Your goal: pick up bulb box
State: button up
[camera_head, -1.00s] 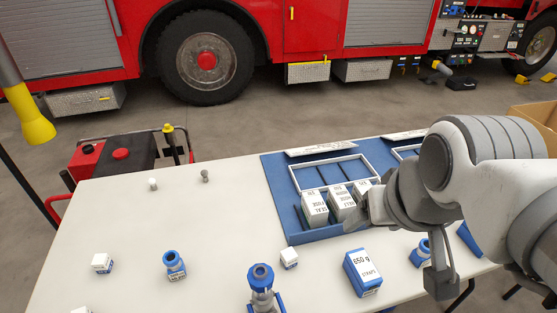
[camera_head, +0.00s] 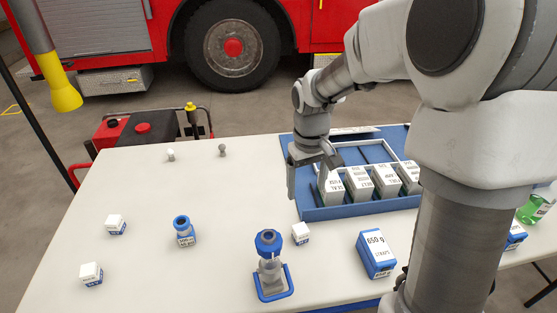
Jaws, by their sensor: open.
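No label reading "bulb" is legible, so I cannot tell which box is the bulb box. Small white-and-blue boxes stand on the table: one at the left (camera_head: 116,226), one at the near left (camera_head: 91,275), and one by the tray's front edge (camera_head: 300,234). Several upright white-and-grey labelled boxes (camera_head: 359,186) stand in a row in the blue tray (camera_head: 330,213). My gripper (camera_head: 308,180) is open and points down at the tray's left end, beside the leftmost tray box (camera_head: 331,190). It holds nothing that I can see. My arm hides the tray's right side.
A blue-and-white "650 g" straps box (camera_head: 376,254), a blue-topped pump bottle (camera_head: 269,262) and a blue-capped jar (camera_head: 184,231) stand on the white table (camera_head: 140,190). Two small knobs (camera_head: 222,150) stand at the back. A green item (camera_head: 533,208) is at the right.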

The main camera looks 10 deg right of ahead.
aim_at(301, 229)
jog(key=f+b, duration=0.1)
jog(key=f, duration=0.3)
jog(key=f+b, duration=0.1)
jog(key=f, duration=0.4)
jog(key=w+f+b, duration=0.1)
jog(key=f, duration=0.4)
jog(key=shift+f, duration=0.2)
jog(key=f, duration=0.1)
jog(key=f+b, duration=0.1)
jog(key=f, duration=0.3)
jog(key=shift+w+f, duration=0.1)
jog(key=shift+w, duration=0.15)
grip_shut()
